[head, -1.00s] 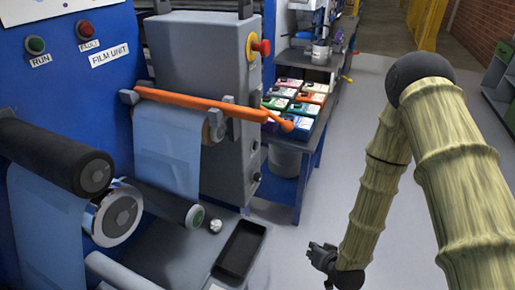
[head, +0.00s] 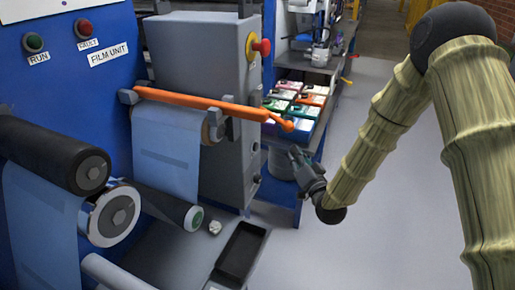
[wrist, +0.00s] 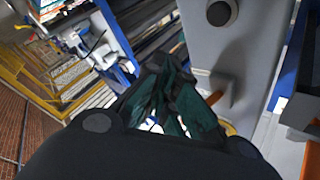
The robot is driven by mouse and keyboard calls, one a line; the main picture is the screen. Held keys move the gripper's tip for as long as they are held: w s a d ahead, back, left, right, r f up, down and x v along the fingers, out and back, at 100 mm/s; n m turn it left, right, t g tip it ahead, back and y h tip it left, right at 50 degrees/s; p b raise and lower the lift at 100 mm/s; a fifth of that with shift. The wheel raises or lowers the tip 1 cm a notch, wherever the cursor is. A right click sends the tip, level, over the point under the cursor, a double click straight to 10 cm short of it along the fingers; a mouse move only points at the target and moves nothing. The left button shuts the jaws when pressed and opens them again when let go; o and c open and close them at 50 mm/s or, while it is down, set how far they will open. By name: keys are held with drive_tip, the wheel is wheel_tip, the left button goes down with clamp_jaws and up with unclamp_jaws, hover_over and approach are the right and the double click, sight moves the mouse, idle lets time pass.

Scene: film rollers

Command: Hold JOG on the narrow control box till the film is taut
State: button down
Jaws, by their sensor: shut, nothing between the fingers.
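A grey cabinet (head: 195,60) stands beside the blue film unit. Its narrow right side carries a red button on yellow (head: 259,47); I can read no JOG label. Blue film (head: 166,150) hangs below an orange bar (head: 190,100), and more film (head: 45,225) hangs from the black roller (head: 60,155) at left. I cannot tell how tight it is. My gripper (head: 297,156) is right of the cabinet, apart from it, shut and empty. In the wrist view its dark green fingers (wrist: 183,108) lie in front of a grey surface (wrist: 212,55) with a dark round knob (wrist: 221,12).
The orange bar's right end (head: 287,125) juts out past the cabinet near my gripper. A bench with coloured cartons (head: 300,95) stands behind, with a grey bucket (head: 283,165) below. A black tray (head: 240,250) lies low in front. The floor to the right is clear.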

sight(256, 147)
drive_tip(key=w+a, duration=0.2)
drive_tip(key=a, duration=0.6)
drive_tip(key=shift+w+a, duration=0.2)
drive_tip(key=shift+w, duration=0.15)
drive_tip(key=shift+a, duration=0.1)
idle(1.6)
drive_tip(key=shift+w+a+b, duration=0.15)
drive_tip(key=shift+a+b, duration=0.15)
